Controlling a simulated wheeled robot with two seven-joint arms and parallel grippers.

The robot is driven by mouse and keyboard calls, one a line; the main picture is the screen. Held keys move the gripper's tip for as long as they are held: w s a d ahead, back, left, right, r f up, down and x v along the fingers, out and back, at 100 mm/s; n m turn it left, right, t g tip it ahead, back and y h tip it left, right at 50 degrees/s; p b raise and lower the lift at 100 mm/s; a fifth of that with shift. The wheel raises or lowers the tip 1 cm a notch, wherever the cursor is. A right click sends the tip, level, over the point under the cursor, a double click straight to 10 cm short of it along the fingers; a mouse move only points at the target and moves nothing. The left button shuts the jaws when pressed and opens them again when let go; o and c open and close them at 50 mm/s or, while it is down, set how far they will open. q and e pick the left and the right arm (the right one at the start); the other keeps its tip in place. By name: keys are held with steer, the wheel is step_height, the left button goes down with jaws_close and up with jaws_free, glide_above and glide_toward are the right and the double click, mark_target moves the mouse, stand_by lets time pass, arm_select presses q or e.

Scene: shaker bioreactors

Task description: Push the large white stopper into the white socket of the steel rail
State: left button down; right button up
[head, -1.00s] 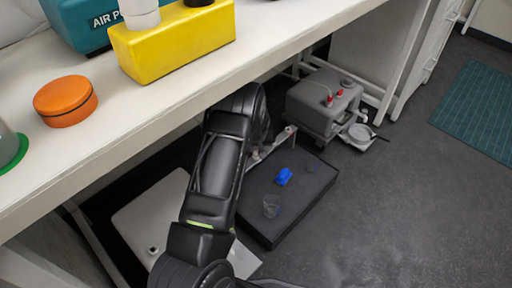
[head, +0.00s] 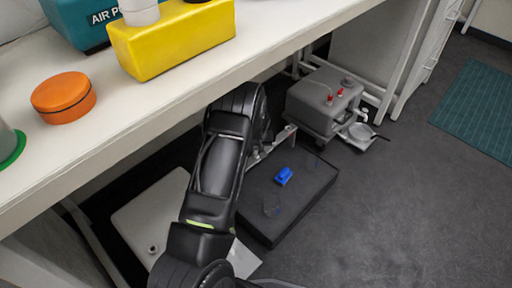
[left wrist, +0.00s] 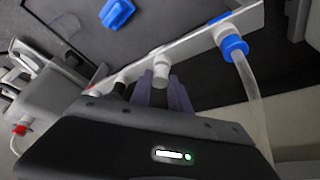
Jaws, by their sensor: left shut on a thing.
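The steel rail (left wrist: 199,46) runs diagonally across the left wrist view. Part of it shows beside my arm in the head view (head: 272,145). My left gripper (left wrist: 164,82) is shut on the large white stopper (left wrist: 161,66), a short white cylinder at the rail's near edge. The white socket is not clearly distinct from the stopper, so I cannot tell how deep the stopper sits. My arm hides the left fingertips in the head view.
A blue clip-like piece (head: 283,176) lies on a black slab (head: 305,195) beside the rail. A grey box (head: 325,100) with red caps stands behind it. The bench (head: 170,106) overhangs my arm, bearing a yellow block (head: 178,42) and an orange tin (head: 64,98).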

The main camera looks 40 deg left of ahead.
arm_select(q)
steer(key=shift+f+b, duration=0.35)
steer(key=shift+f, duration=0.1)
arm_select(e)
steer(key=shift+f, duration=0.4)
arm_select(q)
steer(key=c, duration=1.1)
jaws_free()
steer(key=shift+c, duration=0.2)
arm_select(e)
steer(key=shift+w, duration=0.1)
